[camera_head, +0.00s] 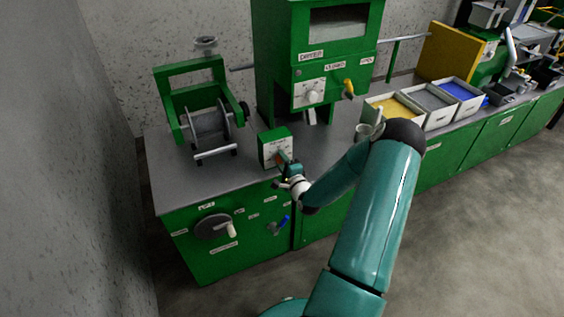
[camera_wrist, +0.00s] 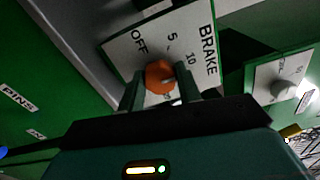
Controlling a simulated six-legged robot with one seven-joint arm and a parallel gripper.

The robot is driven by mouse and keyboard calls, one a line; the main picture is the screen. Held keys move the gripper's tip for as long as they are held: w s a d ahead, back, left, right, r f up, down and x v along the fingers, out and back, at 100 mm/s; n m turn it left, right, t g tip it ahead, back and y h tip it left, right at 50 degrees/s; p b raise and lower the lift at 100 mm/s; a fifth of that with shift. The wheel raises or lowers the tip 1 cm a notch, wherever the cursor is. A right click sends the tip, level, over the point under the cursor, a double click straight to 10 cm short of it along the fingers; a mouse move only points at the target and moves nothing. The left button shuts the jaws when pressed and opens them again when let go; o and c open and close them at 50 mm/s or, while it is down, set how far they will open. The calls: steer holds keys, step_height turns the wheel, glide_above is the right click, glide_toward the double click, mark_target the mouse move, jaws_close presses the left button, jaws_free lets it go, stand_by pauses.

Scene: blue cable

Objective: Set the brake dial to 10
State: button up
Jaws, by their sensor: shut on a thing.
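The brake dial's knob (camera_wrist: 160,77) is orange and sits on a white plate (camera_wrist: 122,50) marked BRAKE, OFF, 5 and 10. My gripper (camera_wrist: 162,92) is shut on this knob, one finger on each side of it. Which mark the knob points to is hard to tell, as the fingers and the wrist hide its lower part. In the head view the green brake box (camera_head: 274,136) stands at the front of the grey bench, and my gripper (camera_head: 282,163) reaches its face from the front right.
A green frame with a drum (camera_head: 209,127) stands left of the brake box. A green dryer (camera_head: 325,45) with its own white dial stands behind it. Trays (camera_head: 425,118) sit to the right. A crank wheel (camera_head: 212,227) and a blue lever (camera_head: 284,222) are on the bench front.

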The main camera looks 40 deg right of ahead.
stand_by(0.4)
steer(key=o, duration=1)
steer(key=shift+c, duration=0.2)
steer(key=v, duration=1.3)
steer(key=shift+s+a, duration=0.15)
steer(key=shift+s, duration=0.2)
